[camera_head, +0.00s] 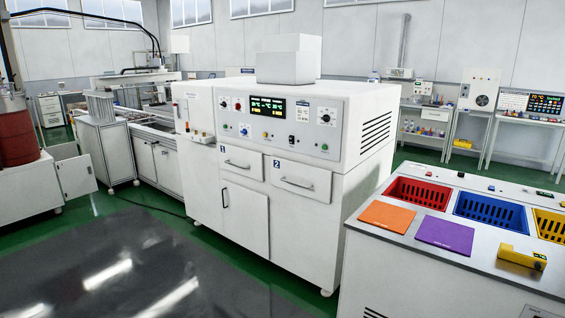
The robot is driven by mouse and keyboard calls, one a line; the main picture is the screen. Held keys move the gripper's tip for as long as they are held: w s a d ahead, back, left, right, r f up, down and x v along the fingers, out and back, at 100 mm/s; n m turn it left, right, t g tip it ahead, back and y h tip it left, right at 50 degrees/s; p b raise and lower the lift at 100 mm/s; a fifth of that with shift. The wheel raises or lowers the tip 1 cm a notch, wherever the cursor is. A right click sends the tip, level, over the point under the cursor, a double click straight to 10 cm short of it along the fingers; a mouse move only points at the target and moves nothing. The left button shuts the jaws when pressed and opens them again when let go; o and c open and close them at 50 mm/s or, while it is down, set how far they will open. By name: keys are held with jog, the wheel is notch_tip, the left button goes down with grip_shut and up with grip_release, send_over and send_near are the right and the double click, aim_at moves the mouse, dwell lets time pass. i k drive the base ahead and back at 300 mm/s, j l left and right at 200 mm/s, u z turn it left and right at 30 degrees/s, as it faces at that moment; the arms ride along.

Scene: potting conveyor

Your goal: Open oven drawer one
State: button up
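The white oven (340,144) stands in the middle of the camera_head view with a control panel and a lit display (267,107) on its front. Drawer one (241,161), with a small label "1" at its upper left, is the left of two drawers under the panel. It looks shut, its front flush, with a dark bar handle (237,165) across it. Drawer two (301,180), labelled "2", is to its right and also looks shut. My gripper is not in view, so its place relative to the drawer is hidden.
A lower cabinet door (244,216) with an upright handle is shut below drawer one. A bench (480,235) with red, blue and yellow bins stands at the right front. A conveyor line (150,130) runs at the left. The dark floor (120,265) in front is clear.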

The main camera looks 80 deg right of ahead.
aim_at(248, 164)
jog(key=z, duration=2.35)
jog(key=i+l, duration=0.1)
jog(key=i, duration=0.45)
jog(key=i+u, duration=0.1)
jog(key=i, duration=0.5)
jog(key=i+l, duration=0.15)
jog(key=i, duration=0.4)
jog(key=i+l, duration=0.15)
jog(key=i, duration=0.4)
jog(key=i+l+u, duration=0.1)
jog(key=i, duration=0.45)
jog(key=i+l, duration=0.15)
jog(key=i, duration=0.4)
